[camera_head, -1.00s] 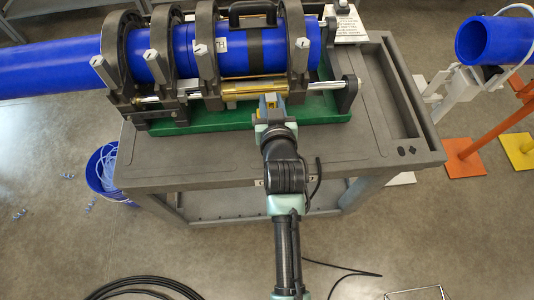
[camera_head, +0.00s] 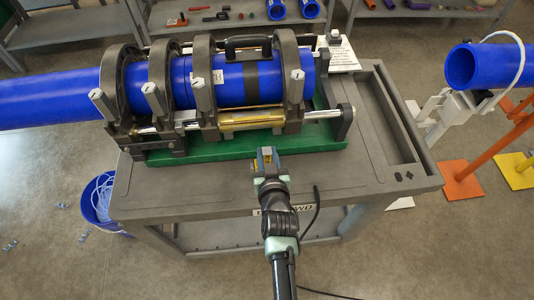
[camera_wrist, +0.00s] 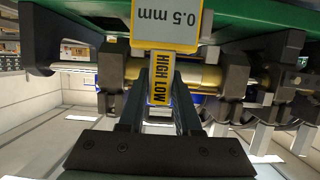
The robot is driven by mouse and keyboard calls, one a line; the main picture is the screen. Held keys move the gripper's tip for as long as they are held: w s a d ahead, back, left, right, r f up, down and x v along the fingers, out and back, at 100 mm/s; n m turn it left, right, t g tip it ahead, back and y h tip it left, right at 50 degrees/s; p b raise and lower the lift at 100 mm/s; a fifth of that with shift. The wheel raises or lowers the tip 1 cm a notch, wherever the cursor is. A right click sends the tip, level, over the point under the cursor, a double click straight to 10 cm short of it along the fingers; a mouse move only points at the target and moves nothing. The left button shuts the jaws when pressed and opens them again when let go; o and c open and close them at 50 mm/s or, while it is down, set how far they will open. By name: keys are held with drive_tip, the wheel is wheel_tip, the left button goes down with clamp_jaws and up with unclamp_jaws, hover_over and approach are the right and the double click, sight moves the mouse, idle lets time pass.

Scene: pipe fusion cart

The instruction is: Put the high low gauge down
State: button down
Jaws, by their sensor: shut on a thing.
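My gripper (camera_head: 267,155) is shut on the high low gauge (camera_wrist: 160,80). In the wrist view the gauge is a yellow strip lettered HIGH LOW between my two fingers, with a grey, yellow-edged plate marked 0.5 mm beyond it. In the head view the gauge is small and mostly hidden by my gripper. My gripper is over the front part of the grey cart top (camera_head: 200,203), just in front of the green tray (camera_head: 220,150). I cannot tell whether the gauge touches the cart top.
The fusion machine's clamps (camera_head: 203,85) hold the blue pipe (camera_head: 50,98) above the green tray. The cart top is bare on both sides of my gripper. A recessed slot (camera_head: 392,135) lies at the right. A blue bucket (camera_head: 100,205) stands on the floor at left.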

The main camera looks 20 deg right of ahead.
drive_tip(key=shift+f, duration=0.1)
drive_tip(key=c, duration=0.6)
unclamp_jaws()
drive_tip(key=v, duration=1.2)
drive_tip(key=shift+b, duration=0.35)
